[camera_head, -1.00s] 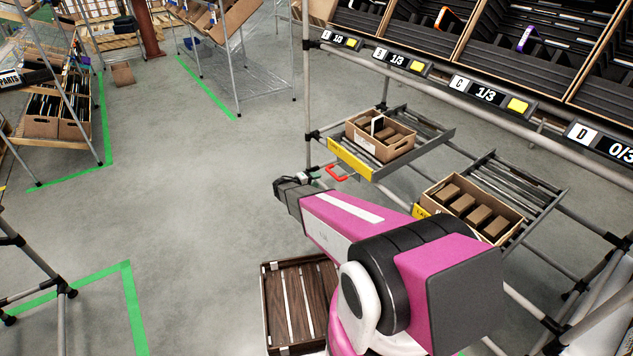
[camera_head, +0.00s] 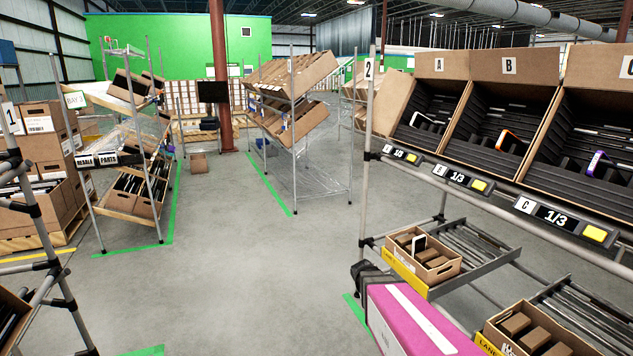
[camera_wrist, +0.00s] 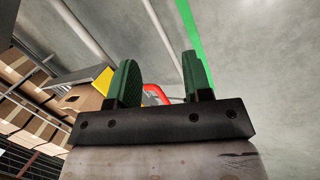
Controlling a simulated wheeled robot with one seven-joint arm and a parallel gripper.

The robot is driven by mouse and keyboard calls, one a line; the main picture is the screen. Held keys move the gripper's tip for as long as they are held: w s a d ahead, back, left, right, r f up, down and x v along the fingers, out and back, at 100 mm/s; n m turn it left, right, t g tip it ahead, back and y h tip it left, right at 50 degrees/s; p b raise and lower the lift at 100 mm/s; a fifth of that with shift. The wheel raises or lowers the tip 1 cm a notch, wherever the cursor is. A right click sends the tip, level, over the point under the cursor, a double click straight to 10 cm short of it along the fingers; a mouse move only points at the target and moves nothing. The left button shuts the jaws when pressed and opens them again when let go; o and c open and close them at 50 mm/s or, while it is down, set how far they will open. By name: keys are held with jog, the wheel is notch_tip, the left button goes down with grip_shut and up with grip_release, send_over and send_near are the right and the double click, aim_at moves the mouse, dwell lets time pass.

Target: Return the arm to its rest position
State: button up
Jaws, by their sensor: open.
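My gripper (camera_wrist: 159,60) shows in the wrist view as two green fingers on a dark bar. The fingers stand apart with nothing gripped between them. In the head view my pink arm (camera_head: 412,322) reaches in at the lower right, beside the front of the lower rack lanes. Its dark wrist end shows near the rack post, and the fingers cannot be made out there. A red curved piece (camera_wrist: 155,93) shows behind the fingers in the wrist view; I cannot tell whether it touches them.
An open carton (camera_head: 447,271) with brown boxes and a phone-like item sits on the nearer-left roller lane. Another carton (camera_head: 512,348) sits at the lower right. Tilted cartons (camera_head: 428,128) line the shelf above. The rack post (camera_head: 371,150) stands close behind my wrist. Open floor (camera_head: 240,270) lies left.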

jog(key=s+a+r+y, duration=0.4)
jog(key=s+r+y, duration=0.1)
jog(key=s+r, duration=0.1)
jog(key=shift+s+m, duration=0.3)
jog(key=shift+s, duration=0.4)
